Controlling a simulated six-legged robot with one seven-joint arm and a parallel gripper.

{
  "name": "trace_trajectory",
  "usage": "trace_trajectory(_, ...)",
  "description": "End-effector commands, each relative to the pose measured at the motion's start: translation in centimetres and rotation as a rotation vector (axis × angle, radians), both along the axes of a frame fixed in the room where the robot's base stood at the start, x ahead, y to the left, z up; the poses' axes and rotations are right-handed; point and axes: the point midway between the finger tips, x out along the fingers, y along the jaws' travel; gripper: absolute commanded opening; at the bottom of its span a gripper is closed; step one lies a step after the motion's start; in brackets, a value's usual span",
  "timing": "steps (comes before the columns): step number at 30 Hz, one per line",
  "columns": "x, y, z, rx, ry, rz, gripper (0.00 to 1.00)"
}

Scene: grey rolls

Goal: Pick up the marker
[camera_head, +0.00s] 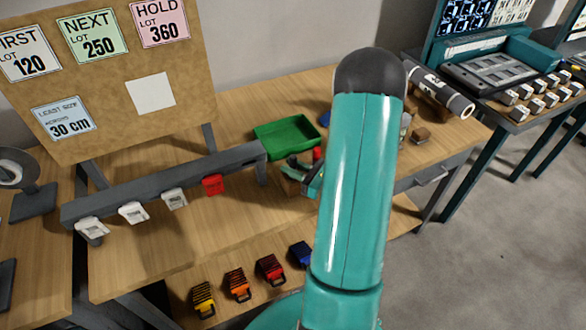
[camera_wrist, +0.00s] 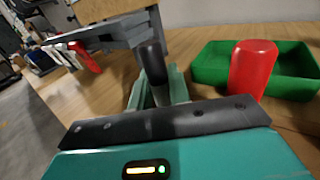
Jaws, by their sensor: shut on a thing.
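A dark cylinder, which looks like the marker (camera_wrist: 152,62), stands nearly upright between my teal fingers in the wrist view. My gripper (camera_wrist: 158,92) is shut on it. In the head view my gripper (camera_head: 303,172) is low over the wooden table, just in front of the green tray, and partly hidden behind my own arm. The marker's lower end is hidden by the gripper body in the wrist view, and I cannot make the marker out clearly in the head view.
A red cylinder (camera_wrist: 252,68) stands right of my gripper, by the green tray (camera_head: 287,139). A grey rail (camera_head: 165,185) with hanging tags runs left of my gripper. A dark roll (camera_head: 440,90) lies at the back right. Bare table (camera_head: 240,228) shows in front.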

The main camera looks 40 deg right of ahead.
Motion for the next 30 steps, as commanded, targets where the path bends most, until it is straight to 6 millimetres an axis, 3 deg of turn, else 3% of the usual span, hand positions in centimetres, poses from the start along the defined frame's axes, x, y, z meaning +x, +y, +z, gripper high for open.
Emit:
trace_trajectory(7,0.0,0.0,2.0,-0.003,-0.003,0.000,0.00)
trace_trajectory(21,0.0,0.0,8.0,-0.004,-0.002,0.000,0.00)
trace_trajectory(30,0.0,0.0,9.8,-0.001,-0.001,0.000,0.00)
